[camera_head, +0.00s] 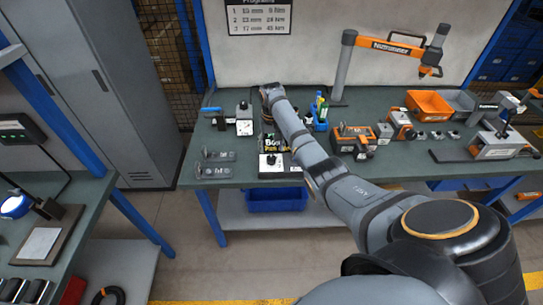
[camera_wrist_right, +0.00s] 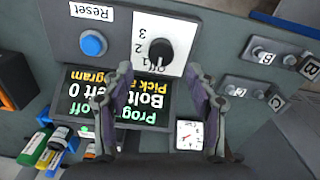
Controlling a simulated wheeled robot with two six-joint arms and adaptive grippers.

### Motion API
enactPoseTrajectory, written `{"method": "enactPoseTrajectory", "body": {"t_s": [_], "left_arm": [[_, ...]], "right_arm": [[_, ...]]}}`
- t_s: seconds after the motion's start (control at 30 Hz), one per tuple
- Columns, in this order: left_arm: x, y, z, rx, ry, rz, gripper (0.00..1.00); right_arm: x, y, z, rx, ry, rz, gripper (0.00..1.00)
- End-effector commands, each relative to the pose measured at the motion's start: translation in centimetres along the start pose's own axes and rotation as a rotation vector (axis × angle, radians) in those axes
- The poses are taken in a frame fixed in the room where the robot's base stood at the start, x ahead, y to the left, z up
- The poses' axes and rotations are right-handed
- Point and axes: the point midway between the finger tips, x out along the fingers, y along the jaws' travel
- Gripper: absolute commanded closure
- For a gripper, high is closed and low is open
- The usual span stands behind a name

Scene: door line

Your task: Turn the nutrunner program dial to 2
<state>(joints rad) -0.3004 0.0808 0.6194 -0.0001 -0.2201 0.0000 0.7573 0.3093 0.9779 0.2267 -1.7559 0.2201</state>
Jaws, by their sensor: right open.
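The program dial (camera_wrist_right: 160,50) is a black knob on a white plate marked Off, 1, 2 and 3 in the right wrist view. A pale mark shows on the knob, but I cannot tell for sure which label it points at. In the head view the dial (camera_head: 270,160) is at the front of the bench. A dark display (camera_wrist_right: 120,100) with coloured text adjoins the plate. My left gripper is not in view.
A blue Reset button (camera_wrist_right: 93,43) is beside the dial plate. A white gauge (camera_head: 244,128) stands behind it on the bench, and labelled switch blocks (camera_head: 215,158) lie to the left. The orange nutrunner (camera_head: 397,48) hangs from a stand. An orange bin (camera_head: 428,104) is at the right.

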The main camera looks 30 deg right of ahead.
Motion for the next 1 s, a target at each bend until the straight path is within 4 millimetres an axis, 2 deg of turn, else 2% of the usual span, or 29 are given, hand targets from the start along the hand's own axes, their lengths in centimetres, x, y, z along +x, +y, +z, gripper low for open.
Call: {"method": "enactPoseTrajectory", "body": {"t_s": [0.1,0.3,0.67,1.0], "left_arm": [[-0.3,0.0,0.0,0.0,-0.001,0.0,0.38],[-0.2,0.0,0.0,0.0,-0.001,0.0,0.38],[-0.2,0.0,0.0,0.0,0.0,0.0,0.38],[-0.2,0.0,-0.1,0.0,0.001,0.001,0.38]], "right_arm": [[2.6,-0.1,0.1,-0.001,-0.004,0.0,0.42],[5.4,-0.1,0.0,-0.001,-0.001,-0.001,0.42],[6.0,-0.1,0.0,-0.001,0.001,0.0,0.43],[6.0,-0.1,0.0,-0.002,0.001,0.0,0.89]]}}
